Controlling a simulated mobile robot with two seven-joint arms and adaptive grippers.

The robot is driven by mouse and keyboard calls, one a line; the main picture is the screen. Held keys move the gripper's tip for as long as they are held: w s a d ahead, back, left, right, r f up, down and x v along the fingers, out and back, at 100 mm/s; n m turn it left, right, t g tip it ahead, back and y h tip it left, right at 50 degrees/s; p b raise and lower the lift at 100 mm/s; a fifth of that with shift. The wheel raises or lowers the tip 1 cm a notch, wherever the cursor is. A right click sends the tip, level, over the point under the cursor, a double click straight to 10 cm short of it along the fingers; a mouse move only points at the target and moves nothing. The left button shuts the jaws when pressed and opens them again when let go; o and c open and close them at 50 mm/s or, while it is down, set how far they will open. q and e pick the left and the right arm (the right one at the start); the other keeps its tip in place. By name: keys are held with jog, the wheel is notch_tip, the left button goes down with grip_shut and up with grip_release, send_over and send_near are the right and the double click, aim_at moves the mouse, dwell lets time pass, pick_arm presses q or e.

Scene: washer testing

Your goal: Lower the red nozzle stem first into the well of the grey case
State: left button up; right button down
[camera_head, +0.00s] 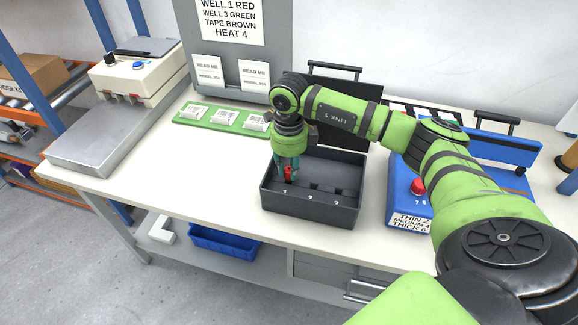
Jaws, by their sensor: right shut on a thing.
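The grey case (326,217) stands open on the white bench, with its dark lid raised behind it. Its inside has wells along the front marked with numbers; the left one reads 1. My right gripper (287,170) points down over the left end of the case. It is shut on the red nozzle (288,174), which shows as a small red part between the fingers, above the well marked 1. Whether the nozzle's lower end is inside the well cannot be told. My left gripper is not in view.
A blue device (400,205) with a red button stands right of the case. A green strip (238,127) with white labels lies behind left. A grey-white machine (135,85) stands at the far left. The bench left of the case is clear. A sign panel stands at the back.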

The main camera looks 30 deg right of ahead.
aim_at(289, 169)
jog(key=shift+f+b, duration=0.7)
dwell(0.6)
jog(key=c, duration=1)
grip_release()
jog(key=shift+r, duration=0.1)
notch_tip(289, 169, up, 12)
jog(key=shift+f, duration=0.1)
